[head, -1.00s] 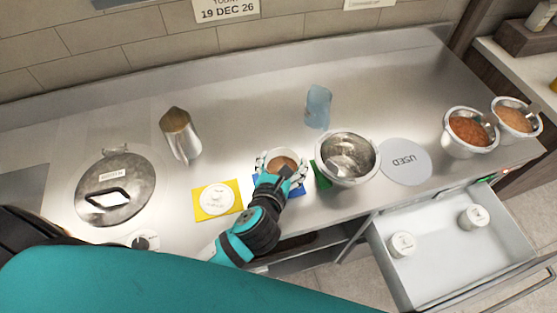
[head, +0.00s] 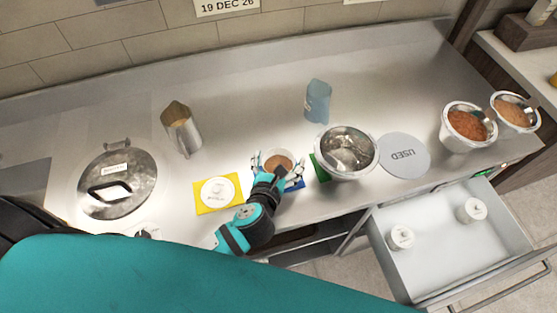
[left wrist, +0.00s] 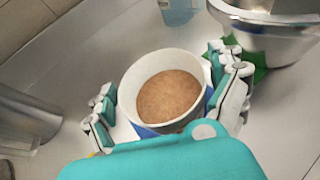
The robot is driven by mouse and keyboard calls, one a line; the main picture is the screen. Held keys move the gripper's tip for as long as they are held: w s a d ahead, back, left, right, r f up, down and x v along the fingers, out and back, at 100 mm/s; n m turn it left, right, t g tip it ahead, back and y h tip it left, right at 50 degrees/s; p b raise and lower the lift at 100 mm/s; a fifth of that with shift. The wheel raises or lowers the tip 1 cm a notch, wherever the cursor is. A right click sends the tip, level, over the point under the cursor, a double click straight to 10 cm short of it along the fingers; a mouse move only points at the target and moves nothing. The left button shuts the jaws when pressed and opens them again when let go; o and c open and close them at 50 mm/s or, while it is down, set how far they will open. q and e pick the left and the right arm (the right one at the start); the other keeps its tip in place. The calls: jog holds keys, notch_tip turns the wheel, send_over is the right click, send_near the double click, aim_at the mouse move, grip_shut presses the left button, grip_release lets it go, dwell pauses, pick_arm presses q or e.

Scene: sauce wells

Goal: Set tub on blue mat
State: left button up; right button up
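The tub (head: 279,155) is a white round cup filled with brown sauce. It stands upright on the blue mat (head: 296,184), whose edges show around it. In the left wrist view the tub (left wrist: 128,94) is centred, with bits of the blue mat (left wrist: 143,131) beside its base. My left gripper (head: 277,172) is around the tub, its fingers spread on either side. In the left wrist view the gripper (left wrist: 168,95) looks open, with a gap at the left finger; contact on the right side is hard to tell. My right gripper is not in view.
A yellow mat (head: 205,207) with a white lidded tub (head: 217,191) is to the left. A steel bowl (head: 346,174) on a green mat (head: 320,168) stands close right. A blue cup (head: 317,101) and metal pitcher (head: 181,130) stand behind. An open drawer (head: 440,264) juts out front right.

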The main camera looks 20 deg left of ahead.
pick_arm(q)
jog(key=shift+r, duration=0.25)
jog(key=shift+s, duration=0.35)
jog(key=b+v, duration=0.2)
jog(key=v, duration=0.9)
jog(key=shift+s+r+b, duration=0.1)
jog(key=shift+r+b, duration=0.1)
jog(key=shift+b, duration=0.15)
